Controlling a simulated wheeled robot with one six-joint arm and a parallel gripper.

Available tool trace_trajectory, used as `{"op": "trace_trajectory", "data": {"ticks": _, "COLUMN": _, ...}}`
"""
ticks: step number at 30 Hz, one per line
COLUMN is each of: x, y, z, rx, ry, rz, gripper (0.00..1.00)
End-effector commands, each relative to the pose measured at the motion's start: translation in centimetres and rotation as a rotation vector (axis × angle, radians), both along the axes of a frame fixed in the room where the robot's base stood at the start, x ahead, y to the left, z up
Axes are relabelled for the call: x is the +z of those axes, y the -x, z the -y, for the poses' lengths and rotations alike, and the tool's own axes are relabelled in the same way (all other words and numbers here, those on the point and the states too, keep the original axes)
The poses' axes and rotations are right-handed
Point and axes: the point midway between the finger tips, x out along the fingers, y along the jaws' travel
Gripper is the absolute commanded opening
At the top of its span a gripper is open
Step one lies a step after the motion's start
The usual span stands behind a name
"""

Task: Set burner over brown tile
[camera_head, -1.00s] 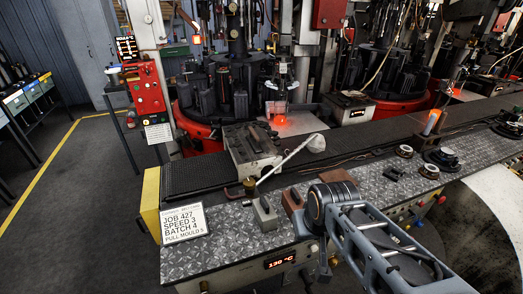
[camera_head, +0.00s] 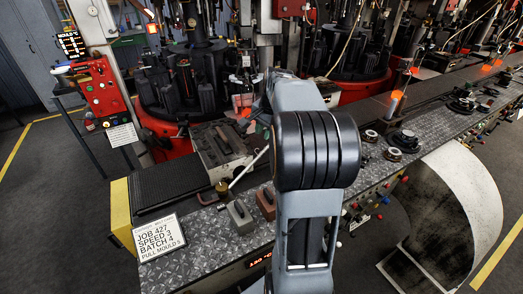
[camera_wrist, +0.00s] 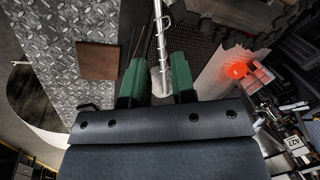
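The brown tile (camera_wrist: 98,61) lies flat on the patterned metal plate, left of my gripper in the wrist view; nothing shows on it. A slim upright cylinder (camera_head: 396,101) with an orange glowing top, likely the burner, stands on the bench to the right of my arm. My gripper (camera_wrist: 157,65) has its two green fingers apart, pointing down at the bench. A metal rod with a scoop-like end (camera_wrist: 160,70) shows between the fingers; it looks to lie below them, not gripped.
A grey block (camera_head: 241,216), a reddish-brown block (camera_head: 266,203) and a job sign (camera_head: 159,238) stand on the near bench. A mould box (camera_head: 221,150) sits behind. Round black parts (camera_head: 405,140) stand to the right. Rotary machines line the back.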

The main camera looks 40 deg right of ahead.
Motion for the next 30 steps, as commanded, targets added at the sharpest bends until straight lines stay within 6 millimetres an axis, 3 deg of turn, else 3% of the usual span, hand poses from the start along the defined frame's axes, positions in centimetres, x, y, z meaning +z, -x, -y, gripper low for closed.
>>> {"op": "trace_trajectory", "data": {"ticks": 3, "x": -0.4, "y": -0.4, "z": 1.8, "rx": -0.064, "ry": -0.023, "rz": -0.005, "gripper": 0.24}}
{"op": "trace_trajectory", "data": {"ticks": 6, "x": -1.5, "y": -0.7, "z": 2.2, "rx": -0.080, "ry": -0.029, "rz": -0.007, "gripper": 0.24}}
{"op": "trace_trajectory", "data": {"ticks": 21, "x": -10.3, "y": -2.7, "z": 1.6, "rx": -0.079, "ry": -0.028, "rz": -0.006, "gripper": 0.24}}
{"op": "trace_trajectory", "data": {"ticks": 30, "x": -13.0, "y": -3.3, "z": 1.5, "rx": -0.080, "ry": -0.026, "rz": -0.004, "gripper": 0.24}}
